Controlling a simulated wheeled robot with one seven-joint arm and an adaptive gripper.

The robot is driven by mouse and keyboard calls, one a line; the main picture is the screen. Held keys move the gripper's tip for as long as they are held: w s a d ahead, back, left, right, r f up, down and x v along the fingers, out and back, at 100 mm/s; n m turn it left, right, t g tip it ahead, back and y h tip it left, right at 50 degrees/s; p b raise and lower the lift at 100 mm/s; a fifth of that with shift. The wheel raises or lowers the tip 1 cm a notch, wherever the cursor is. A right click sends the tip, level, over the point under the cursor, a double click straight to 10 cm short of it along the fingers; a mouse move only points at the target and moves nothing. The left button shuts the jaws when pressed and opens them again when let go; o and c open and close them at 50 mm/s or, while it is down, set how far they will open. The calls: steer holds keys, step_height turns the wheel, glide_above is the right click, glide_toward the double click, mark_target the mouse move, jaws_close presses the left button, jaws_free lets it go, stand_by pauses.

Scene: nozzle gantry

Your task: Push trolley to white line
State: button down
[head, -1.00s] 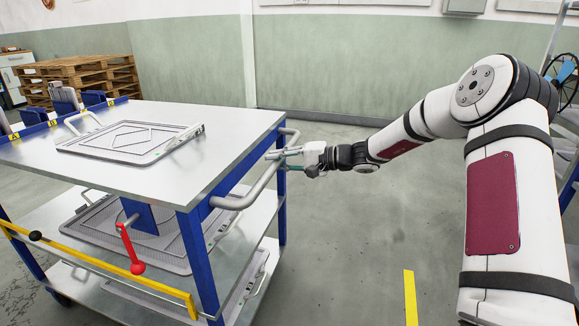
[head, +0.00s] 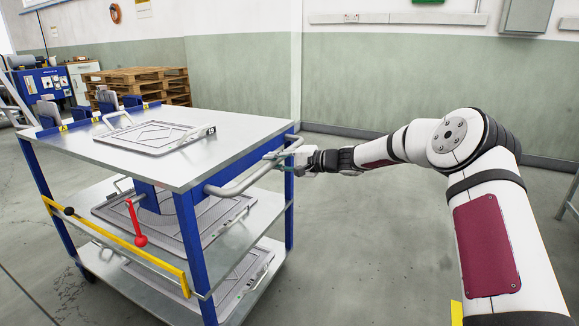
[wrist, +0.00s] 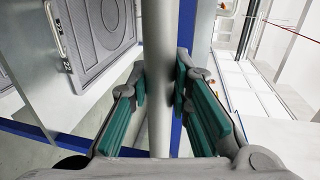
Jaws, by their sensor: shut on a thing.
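The trolley (head: 225,171) has a metal top, blue legs and lower shelves, and stands at the left and centre of the head view. Its grey tubular push handle (head: 238,187) sticks out on the right side. My gripper (head: 272,157) is at the far part of this handle. In the wrist view my gripper (wrist: 160,95) has its green-padded fingers on either side of the handle tube (wrist: 160,60), shut on it. No white line can be made out on the floor in the head view. A piece of yellow floor marking (head: 456,313) shows at the bottom, partly behind my arm.
A grey framed plate (head: 150,136) lies on the trolley top, with more on the shelves. A yellow bar (head: 120,249) and a red lever (head: 138,228) are on the near side. Wooden pallets (head: 140,85) and a blue cabinet (head: 45,85) stand behind. Floor right of the trolley is clear.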

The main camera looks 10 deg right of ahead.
steer(key=r+p+x, duration=0.1)
steer(key=r+x, duration=0.1)
steer(key=x, duration=0.9)
steer(key=shift+w+a+r, duration=0.15)
steer(key=shift+a, duration=0.05)
steer(key=c, duration=1.4)
jaws_free()
steer(key=shift+a, duration=0.1)
steer(key=shift+c, duration=0.2)
steer(key=v, duration=1.2)
